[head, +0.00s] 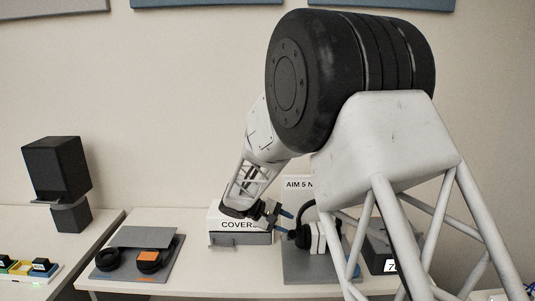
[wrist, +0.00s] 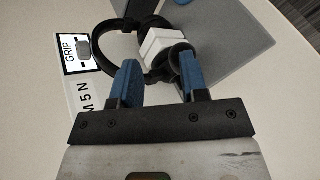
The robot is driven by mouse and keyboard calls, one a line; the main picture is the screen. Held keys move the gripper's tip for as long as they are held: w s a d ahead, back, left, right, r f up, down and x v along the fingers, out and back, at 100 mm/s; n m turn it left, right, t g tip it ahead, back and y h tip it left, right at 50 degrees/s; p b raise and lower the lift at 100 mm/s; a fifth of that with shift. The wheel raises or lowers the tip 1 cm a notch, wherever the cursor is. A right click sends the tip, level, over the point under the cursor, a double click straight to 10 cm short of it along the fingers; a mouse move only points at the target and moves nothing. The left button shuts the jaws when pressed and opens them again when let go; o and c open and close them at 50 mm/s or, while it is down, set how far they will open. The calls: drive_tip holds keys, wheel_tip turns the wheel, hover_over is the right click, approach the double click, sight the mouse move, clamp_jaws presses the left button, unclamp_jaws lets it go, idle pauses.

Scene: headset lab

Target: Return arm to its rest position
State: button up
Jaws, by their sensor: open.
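My gripper (head: 283,221) is open, with two blue fingertips, above the table at centre right. In the wrist view its fingers (wrist: 160,80) are spread apart, with nothing visibly clamped between them. A black headset (head: 303,234) is just beyond the fingertips, by a white block (head: 318,236) over a grey mat. In the wrist view the headband (wrist: 100,42) curves left of the white block (wrist: 164,44), and a dark ear cup shows near the right finger. I cannot tell whether the right finger touches the headset. My arm reaches forward and down.
A box marked COVERS (head: 240,224) stands close left of my gripper. An "AIM 5 N" sign (head: 298,184) stands behind the headset. Farther left, a grey mat (head: 165,258) holds black ear pads and an orange piece. A black device (head: 58,170) and a coloured tray (head: 25,268) are on the left table.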

drive_tip(key=s+d+r+m+y, duration=0.2)
drive_tip(key=s+d+r+y, duration=0.15)
drive_tip(key=s+r, duration=0.5)
drive_tip(key=s+d+r+m+t+y, duration=0.15)
drive_tip(key=s+d+r, duration=0.35)
drive_tip(key=s, duration=0.6)
drive_tip(key=s+d+r+m+g+y, duration=0.15)
drive_tip(key=s+d+r+y, duration=0.25)
drive_tip(key=s+r, duration=0.45)
drive_tip(key=shift+s+m+t+y, duration=1.45)
drive_tip(key=shift+s+t, duration=0.85)
drive_tip(key=shift+s, duration=6.5)
wheel_tip(320, 180, down, 9)
drive_tip(key=w+g, duration=0.1)
drive_tip(key=g, duration=0.2)
drive_tip(key=shift+w+d, duration=0.15)
drive_tip(key=shift+d, duration=0.05)
drive_tip(key=shift+r, duration=0.1)
